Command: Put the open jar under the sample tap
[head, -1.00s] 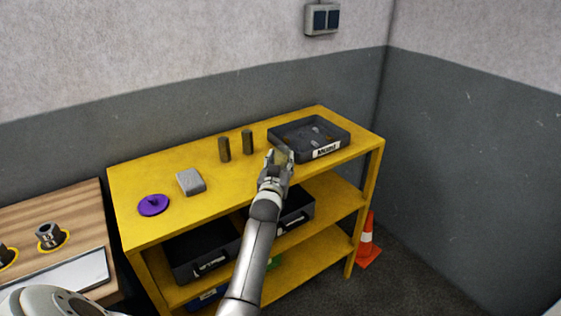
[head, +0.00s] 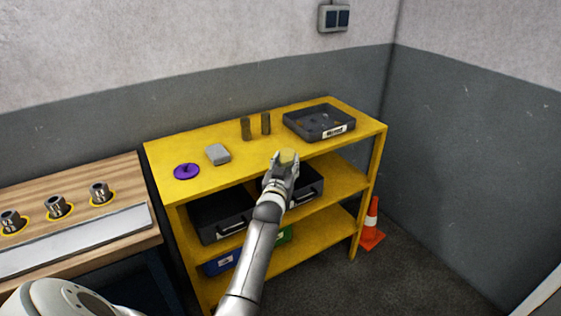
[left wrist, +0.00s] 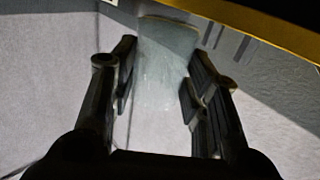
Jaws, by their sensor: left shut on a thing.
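My left gripper (head: 282,168) is shut on a clear jar, which shows between the fingers in the left wrist view (left wrist: 166,65). In the head view only the jar's pale yellowish top (head: 289,156) shows above the fingers. The jar looks open and see-through, with no lid visible on it. The gripper holds it near the front edge of the yellow shelf's top (head: 230,185); I cannot tell how far apart they are. No sample tap is in view. My right gripper is not in view.
On the shelf top are a purple knobbed disc (head: 187,172), a grey block (head: 218,155), two dark posts (head: 245,129) and a black tray (head: 346,133). A wooden bench (head: 75,179) with metal parts stands left. A cone (head: 371,225) stands right of the shelf.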

